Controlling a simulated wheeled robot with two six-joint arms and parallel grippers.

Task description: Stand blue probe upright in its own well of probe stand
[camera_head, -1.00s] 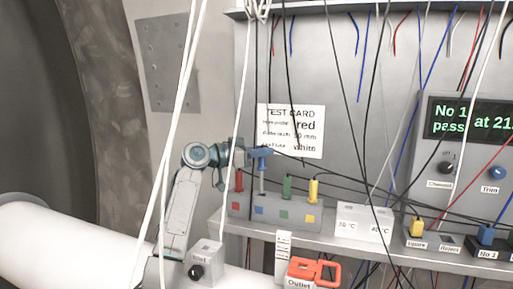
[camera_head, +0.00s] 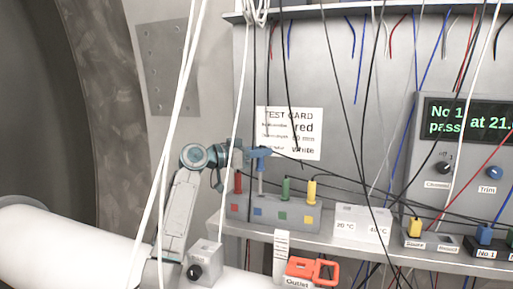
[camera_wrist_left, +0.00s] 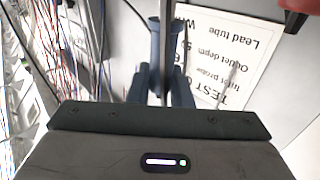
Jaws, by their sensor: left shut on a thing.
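The blue probe (camera_head: 261,165) is upright, its wide blue head on top and its pale shaft pointing down at the grey probe stand (camera_head: 240,212). It is in line with the blue-marked well, between the red probe (camera_head: 238,183) and the green probe (camera_head: 286,188). I cannot tell whether its tip is inside the well. My left gripper (camera_head: 250,156) is shut on the blue probe near its head. In the left wrist view the blue probe (camera_wrist_left: 165,42) shows between the fingers (camera_wrist_left: 162,85). My right gripper is not in view.
The yellow probe (camera_head: 312,190) stands at the stand's right end. White blocks (camera_head: 360,226) are on the shelf to the right. Black cables and white cords hang across the view, some close to my left arm. A test card (camera_head: 290,132) is on the wall behind.

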